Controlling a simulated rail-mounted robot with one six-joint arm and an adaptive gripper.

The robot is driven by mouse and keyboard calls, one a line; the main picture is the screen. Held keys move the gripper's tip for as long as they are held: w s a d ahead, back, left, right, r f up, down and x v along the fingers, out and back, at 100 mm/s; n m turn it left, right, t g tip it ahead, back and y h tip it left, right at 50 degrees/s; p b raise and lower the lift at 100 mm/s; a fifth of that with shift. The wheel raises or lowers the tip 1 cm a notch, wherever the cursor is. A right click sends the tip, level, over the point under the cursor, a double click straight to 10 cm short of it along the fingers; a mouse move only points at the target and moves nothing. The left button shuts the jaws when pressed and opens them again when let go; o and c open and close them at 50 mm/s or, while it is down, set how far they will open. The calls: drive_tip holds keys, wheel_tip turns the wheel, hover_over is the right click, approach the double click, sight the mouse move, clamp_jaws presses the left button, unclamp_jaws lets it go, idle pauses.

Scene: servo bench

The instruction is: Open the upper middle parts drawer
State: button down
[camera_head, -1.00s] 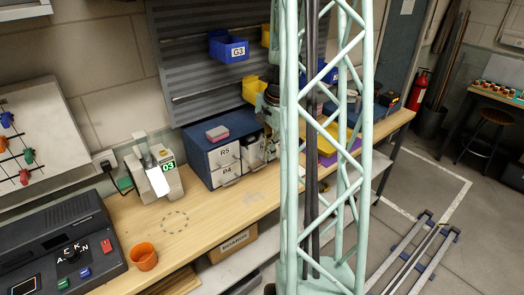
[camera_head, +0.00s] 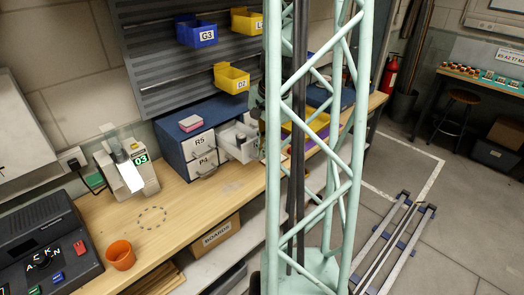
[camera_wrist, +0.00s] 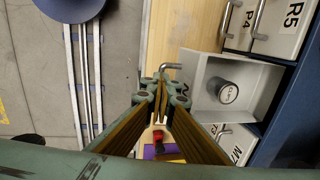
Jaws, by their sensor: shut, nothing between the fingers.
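The upper middle drawer (camera_head: 238,140) stands pulled out of the blue parts cabinet (camera_head: 212,110), to the right of the drawer marked R5. The wrist view shows the open drawer (camera_wrist: 208,110) from above, with a round grey labelled item (camera_wrist: 222,91) inside. Its metal bar handle (camera_wrist: 171,67) sticks out at the front. My gripper (camera_wrist: 161,90) is shut and empty, with its fingertips just outside the drawer front, close to the handle. Whether they touch it cannot be told. In the head view my green column hides most of the gripper.
Closed drawers R5 (camera_head: 200,142) and P4 (camera_head: 203,164) are beside the open one. A pink block (camera_head: 191,123) lies on the cabinet. Yellow bin D2 (camera_head: 231,78) hangs above.

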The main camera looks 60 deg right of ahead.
drive_tip(key=shift+a+f, duration=0.1)
drive_tip(key=shift+f, duration=0.1)
drive_tip(key=c, duration=3.1)
unclamp_jaws()
drive_tip(key=shift+c, duration=0.2)
drive_tip(key=shift+r, duration=0.2)
wheel_tip(320, 180, up, 12)
drive_tip(key=s, duration=0.2)
drive_tip(key=shift+a+f, duration=0.25)
